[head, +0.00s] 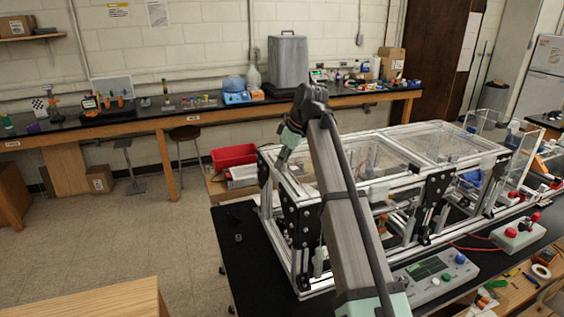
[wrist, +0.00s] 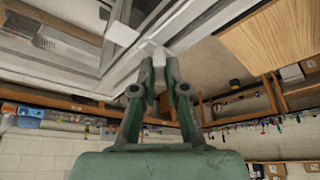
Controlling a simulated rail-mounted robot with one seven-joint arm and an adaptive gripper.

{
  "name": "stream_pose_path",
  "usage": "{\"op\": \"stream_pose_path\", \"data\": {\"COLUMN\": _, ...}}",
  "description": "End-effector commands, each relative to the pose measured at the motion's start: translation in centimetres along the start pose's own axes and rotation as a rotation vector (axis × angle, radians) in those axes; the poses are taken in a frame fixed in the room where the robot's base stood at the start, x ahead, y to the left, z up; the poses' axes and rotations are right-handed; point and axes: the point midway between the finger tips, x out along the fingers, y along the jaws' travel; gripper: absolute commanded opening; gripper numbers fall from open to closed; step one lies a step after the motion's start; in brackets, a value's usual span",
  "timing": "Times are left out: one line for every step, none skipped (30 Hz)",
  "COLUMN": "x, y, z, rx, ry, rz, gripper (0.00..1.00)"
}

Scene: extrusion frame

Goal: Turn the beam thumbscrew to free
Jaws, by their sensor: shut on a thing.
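The aluminium extrusion frame (head: 392,187) with clear panels stands on a black bench. My gripper (head: 286,154) is at the frame's far left corner in the head view, pointing down at its top beam. In the wrist view my gripper (wrist: 159,70) has its fingertips close together around a small pale piece (wrist: 159,55) at the beam (wrist: 185,35). The piece appears to be the beam thumbscrew; its shape is mostly hidden by the fingers. A second pale block (wrist: 122,34) sits beside it on the frame. The thumbscrew is not distinguishable in the head view.
Black hole-patterned plates (head: 302,222) are on the frame's sides. A grey control box (head: 436,277) and a box with red knobs (head: 518,232) stand on the bench in front. A red bin (head: 234,157) is behind the frame's left end. Open floor lies to the left.

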Motion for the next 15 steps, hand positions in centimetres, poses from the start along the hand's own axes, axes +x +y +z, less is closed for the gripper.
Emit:
{"op": "stream_pose_path", "data": {"x": 0.11, "y": 0.08, "z": 0.00, "rx": -0.018, "ry": 0.000, "rz": -0.009, "gripper": 0.00}}
{"op": "stream_pose_path", "data": {"x": 0.12, "y": 0.11, "z": 0.00, "rx": -0.033, "ry": 0.000, "rz": -0.015, "gripper": 0.00}}
{"op": "stream_pose_path", "data": {"x": 0.14, "y": 0.15, "z": 0.00, "rx": -0.053, "ry": 0.000, "rz": -0.023, "gripper": 0.00}}
{"op": "stream_pose_path", "data": {"x": 0.15, "y": 0.18, "z": 0.01, "rx": -0.071, "ry": -0.001, "rz": -0.030, "gripper": 0.00}}
{"op": "stream_pose_path", "data": {"x": 0.16, "y": 0.19, "z": 0.01, "rx": -0.089, "ry": -0.001, "rz": -0.039, "gripper": 0.00}}
{"op": "stream_pose_path", "data": {"x": 0.17, "y": 0.23, "z": -0.01, "rx": -0.116, "ry": 0.000, "rz": -0.050, "gripper": 0.00}}
{"op": "stream_pose_path", "data": {"x": 0.18, "y": 0.25, "z": -0.02, "rx": -0.138, "ry": 0.000, "rz": -0.058, "gripper": 0.00}}
{"op": "stream_pose_path", "data": {"x": 0.19, "y": 0.28, "z": -0.01, "rx": -0.161, "ry": 0.000, "rz": -0.068, "gripper": 0.00}}
{"op": "stream_pose_path", "data": {"x": 0.20, "y": 0.31, "z": 0.00, "rx": -0.192, "ry": -0.001, "rz": -0.081, "gripper": 0.00}}
{"op": "stream_pose_path", "data": {"x": 0.21, "y": 0.34, "z": -0.01, "rx": -0.216, "ry": 0.000, "rz": -0.091, "gripper": 0.00}}
{"op": "stream_pose_path", "data": {"x": 0.21, "y": 0.35, "z": -0.01, "rx": -0.241, "ry": 0.000, "rz": -0.102, "gripper": 0.00}}
{"op": "stream_pose_path", "data": {"x": 0.23, "y": 0.36, "z": -0.03, "rx": -0.276, "ry": 0.000, "rz": -0.116, "gripper": 0.00}}
{"op": "stream_pose_path", "data": {"x": 0.23, "y": 0.39, "z": -0.04, "rx": -0.302, "ry": 0.000, "rz": -0.126, "gripper": 0.00}}
{"op": "stream_pose_path", "data": {"x": 0.23, "y": 0.40, "z": -0.03, "rx": -0.328, "ry": 0.000, "rz": -0.138, "gripper": 0.00}}
{"op": "stream_pose_path", "data": {"x": 0.23, "y": 0.42, "z": -0.05, "rx": -0.363, "ry": -0.001, "rz": -0.152, "gripper": 0.00}}
